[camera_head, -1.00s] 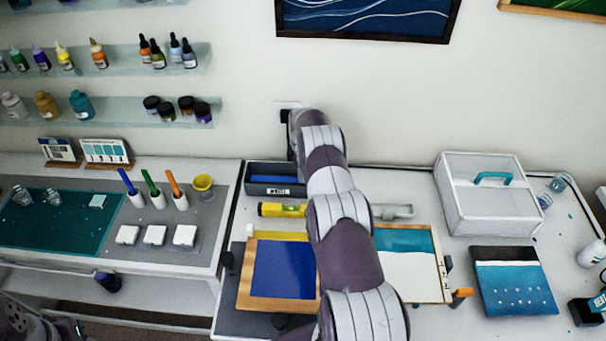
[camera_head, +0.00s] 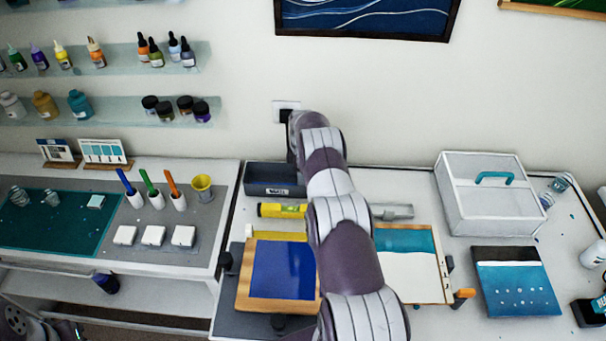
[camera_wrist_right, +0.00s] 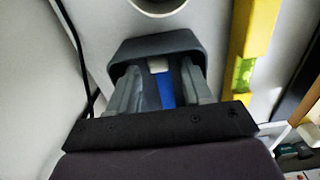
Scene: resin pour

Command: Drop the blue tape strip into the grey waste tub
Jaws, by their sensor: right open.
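The grey waste tub (camera_head: 262,190) stands at the back left of the right-hand table, against the wall. In the right wrist view the tub (camera_wrist_right: 150,46) lies directly below my right gripper (camera_wrist_right: 160,78). The gripper's two grey fingers are spread apart. The blue tape strip (camera_wrist_right: 166,93) shows between and beyond them, inside the tub's outline. A small pale piece is at the strip's far end. In the head view the strip does not show, and my right arm hides most of the gripper. My left gripper is not in view.
A yellow level (camera_head: 284,210) lies just in front of the tub. A wood-framed blue panel (camera_head: 283,270) and a white-and-teal panel (camera_head: 408,270) lie nearer. The wall is close behind.

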